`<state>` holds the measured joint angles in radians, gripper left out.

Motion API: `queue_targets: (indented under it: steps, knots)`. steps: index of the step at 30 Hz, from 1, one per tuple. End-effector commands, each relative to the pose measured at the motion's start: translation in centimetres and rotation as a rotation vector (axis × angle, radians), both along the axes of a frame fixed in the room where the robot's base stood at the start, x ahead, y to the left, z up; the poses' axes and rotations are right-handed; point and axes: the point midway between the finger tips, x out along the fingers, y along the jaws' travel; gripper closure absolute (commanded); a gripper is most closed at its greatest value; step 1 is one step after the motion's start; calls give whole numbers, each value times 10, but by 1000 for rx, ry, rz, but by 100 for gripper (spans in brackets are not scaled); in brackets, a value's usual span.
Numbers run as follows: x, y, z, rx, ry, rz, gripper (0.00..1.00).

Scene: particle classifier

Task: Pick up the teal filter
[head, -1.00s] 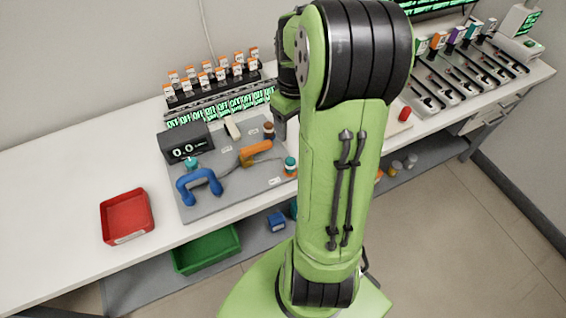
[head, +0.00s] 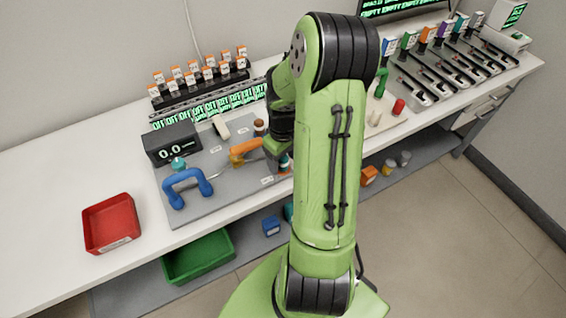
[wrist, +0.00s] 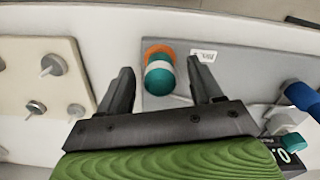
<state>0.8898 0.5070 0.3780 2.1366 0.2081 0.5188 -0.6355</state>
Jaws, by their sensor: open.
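A small teal-topped cylinder with a white band and an orange lower part (wrist: 158,76) stands on the grey mat in the wrist view. I take it for the teal filter. My gripper (wrist: 161,82) is open, with one finger to each side of it and no visible contact. In the head view the teal-topped piece (head: 284,163) shows only partly beside my gripper (head: 275,148), at the right end of the mat. A second teal piece (head: 178,164) is by the scale.
The grey mat (head: 222,188) also holds a blue-handled tool (head: 187,186), an orange-handled tool (head: 245,148) and a black scale (head: 172,143). A red tray (head: 111,224) stands left. A beige board with knobs (wrist: 40,85) lies left in the wrist view. Dispensers stand far right.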

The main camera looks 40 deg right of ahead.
Motion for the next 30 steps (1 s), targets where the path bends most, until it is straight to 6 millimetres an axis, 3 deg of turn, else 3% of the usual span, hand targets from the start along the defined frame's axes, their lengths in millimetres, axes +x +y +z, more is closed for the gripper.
queue_targets:
  steps: [2,12,20,30]
  knots:
    - [0,0,1,0,0,0,40]
    - [0,0,1,0,0,0,92]
    - [0,0,6,-1,-2,0,93]
    - [1,0,86,-4,-4,0,93]
